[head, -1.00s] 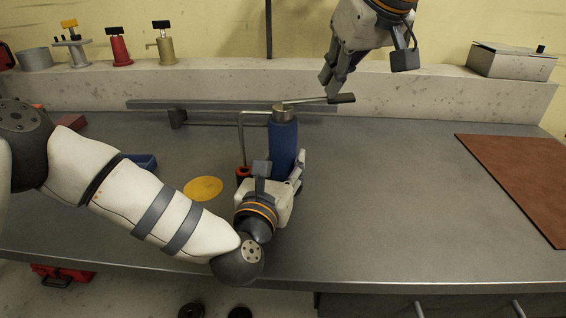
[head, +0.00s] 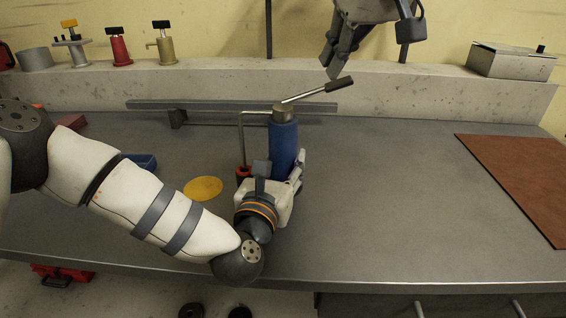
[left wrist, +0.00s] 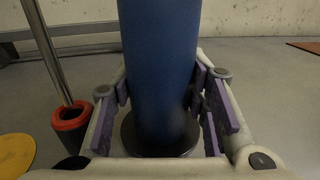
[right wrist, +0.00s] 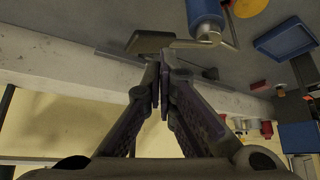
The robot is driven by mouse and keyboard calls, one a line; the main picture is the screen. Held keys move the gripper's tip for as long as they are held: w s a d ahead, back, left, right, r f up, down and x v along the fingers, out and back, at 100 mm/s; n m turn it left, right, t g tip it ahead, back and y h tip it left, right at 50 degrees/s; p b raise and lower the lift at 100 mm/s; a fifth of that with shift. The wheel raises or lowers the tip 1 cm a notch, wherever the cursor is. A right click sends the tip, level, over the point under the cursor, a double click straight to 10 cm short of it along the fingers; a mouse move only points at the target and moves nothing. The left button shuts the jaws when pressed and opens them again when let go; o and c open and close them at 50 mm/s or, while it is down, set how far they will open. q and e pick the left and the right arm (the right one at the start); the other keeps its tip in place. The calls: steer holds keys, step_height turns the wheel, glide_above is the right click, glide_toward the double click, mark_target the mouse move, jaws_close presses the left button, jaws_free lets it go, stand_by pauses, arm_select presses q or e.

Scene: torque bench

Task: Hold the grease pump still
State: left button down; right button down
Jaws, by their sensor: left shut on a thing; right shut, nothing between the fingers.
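The grease pump (head: 284,145) stands upright on the bench, a blue cylinder with a grey cap and a side spout pipe. Its lever (head: 318,91) with a dark grip tilts up to the right. My left gripper (head: 275,180) is shut around the lower blue body; the left wrist view shows purple pads on both sides of the cylinder (left wrist: 160,65) above its dark base. My right gripper (head: 332,72) is shut and empty just above the lever grip. In the right wrist view, its fingertips (right wrist: 161,68) are close to the grip (right wrist: 148,42); I cannot tell whether they touch.
A red-rimmed cup (head: 243,172) stands under the spout, left of the pump. A yellow disc (head: 203,188) and a blue tray (head: 146,162) lie further left. A brown mat (head: 520,180) lies at right. The bench between pump and mat is clear.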

stand_by(0.5)
steer(key=shift+r, duration=2.05)
arm_select(q)
steer(key=c, duration=1)
jaws_free()
steer(key=shift+o, duration=0.7)
steer(key=shift+s+f, duration=0.1)
